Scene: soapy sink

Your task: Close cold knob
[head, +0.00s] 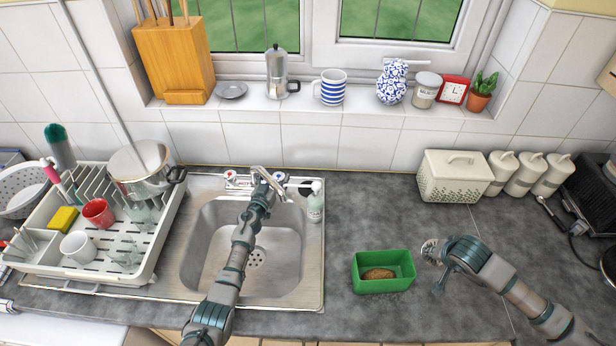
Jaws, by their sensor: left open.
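The sink tap (262,175) stands at the back rim of the steel sink, with a small white knob on each side. The left knob (231,177) is clear of my gripper. The right knob (279,177) sits just beside my left gripper.
The sink basin (211,240) lies under my left arm. A soap bottle (316,203) stands right of the tap. A dish rack (150,235) with a pot fills the left. A green box (357,284) holds a brown item. The counter behind it is clear.

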